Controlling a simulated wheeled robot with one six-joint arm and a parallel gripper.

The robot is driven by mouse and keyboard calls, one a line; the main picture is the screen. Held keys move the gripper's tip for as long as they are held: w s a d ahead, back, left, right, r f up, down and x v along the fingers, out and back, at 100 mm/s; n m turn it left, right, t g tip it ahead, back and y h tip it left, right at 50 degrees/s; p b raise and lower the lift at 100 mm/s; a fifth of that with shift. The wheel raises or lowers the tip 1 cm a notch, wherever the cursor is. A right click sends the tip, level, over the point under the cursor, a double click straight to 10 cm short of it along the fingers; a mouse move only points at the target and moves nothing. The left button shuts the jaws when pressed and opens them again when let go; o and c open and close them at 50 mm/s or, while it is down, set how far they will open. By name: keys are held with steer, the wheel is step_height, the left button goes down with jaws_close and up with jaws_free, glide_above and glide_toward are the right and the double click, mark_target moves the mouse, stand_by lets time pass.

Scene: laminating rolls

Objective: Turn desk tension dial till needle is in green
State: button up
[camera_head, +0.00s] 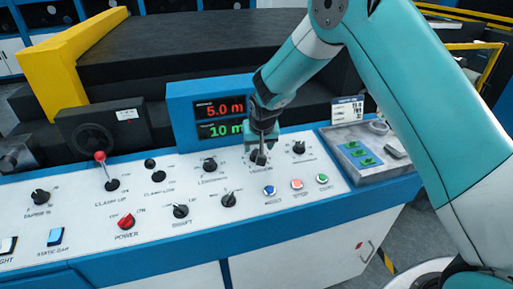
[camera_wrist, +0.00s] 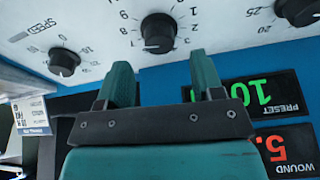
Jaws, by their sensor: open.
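My gripper (camera_head: 262,146) is open over the upper row of dials on the white desk panel. In the wrist view its two green fingers (camera_wrist: 159,62) are apart with nothing between them. A black dial (camera_wrist: 158,32) with a numbered scale lies just beyond the fingertips, about centred between them. Its name label is not readable in the wrist view, and in the head view my gripper partly covers it. I cannot tell whether the fingers touch it. No gauge with a needle or green zone can be made out.
The speed dial (camera_wrist: 64,62) and another scaled dial (camera_wrist: 297,10) flank it. A blue display box (camera_head: 178,112) stands behind, reading red 5.0 m and green 10 m. Blue, red and green push buttons (camera_head: 296,184) sit in front. A red-topped clamp lever (camera_head: 106,170) rises at left.

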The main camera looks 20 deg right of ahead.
mark_target(257, 152)
steer(key=shift+p+x, duration=0.4)
steer(key=shift+x, duration=1.9)
steer(key=shift+c, duration=0.2)
steer(key=c, duration=0.9)
